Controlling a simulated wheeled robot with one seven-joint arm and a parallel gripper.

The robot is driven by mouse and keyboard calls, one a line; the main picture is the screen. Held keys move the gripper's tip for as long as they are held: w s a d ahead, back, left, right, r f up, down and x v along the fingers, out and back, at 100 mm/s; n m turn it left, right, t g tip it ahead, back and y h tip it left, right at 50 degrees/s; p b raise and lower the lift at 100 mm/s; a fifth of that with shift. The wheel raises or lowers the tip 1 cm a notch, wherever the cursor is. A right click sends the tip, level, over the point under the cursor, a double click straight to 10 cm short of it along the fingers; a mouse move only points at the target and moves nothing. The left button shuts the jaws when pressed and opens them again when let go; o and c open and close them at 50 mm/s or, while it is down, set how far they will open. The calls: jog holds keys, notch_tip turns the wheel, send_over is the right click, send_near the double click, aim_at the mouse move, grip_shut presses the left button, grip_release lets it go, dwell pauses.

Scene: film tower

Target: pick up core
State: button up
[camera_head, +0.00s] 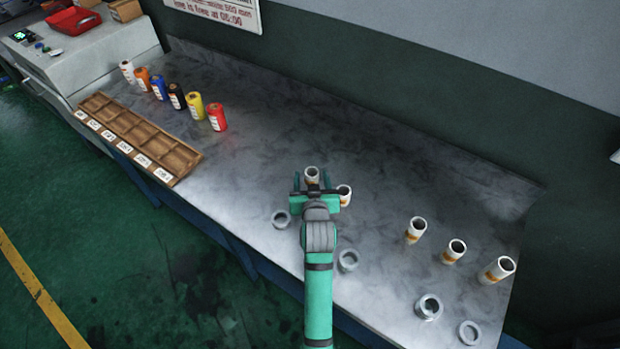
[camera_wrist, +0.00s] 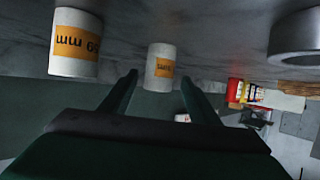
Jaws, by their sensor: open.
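The cores are white hollow tubes with orange labels, standing on a grey worktop. My gripper (camera_head: 312,183) is open over the worktop, its fingers pointing at one core (camera_head: 312,173). In the wrist view this core (camera_wrist: 161,61) shows between the two finger tips, upside down; I cannot tell whether the fingers reach around it. A second core (camera_head: 345,196) stands just right of my gripper, and a core with a larger label (camera_wrist: 76,45) shows at left in the wrist view. More cores (camera_head: 416,230), (camera_head: 454,251), (camera_head: 498,270) stand at the right.
Grey rings (camera_head: 281,219), (camera_head: 348,261), (camera_head: 428,307), (camera_head: 469,333) lie near the front edge. Coloured canisters (camera_head: 217,117) stand in a row at the back left, behind a wooden compartment tray (camera_head: 140,138). The worktop's middle is clear. A dark wall (camera_head: 400,120) runs behind.

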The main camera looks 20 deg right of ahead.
aim_at(311, 172)
jog(key=shift+f+x, duration=0.2)
jog(key=shift+x, duration=2.75)
jog(key=shift+s+d, duration=0.1)
jog(key=shift+d, duration=0.05)
jog(key=c, duration=1.1)
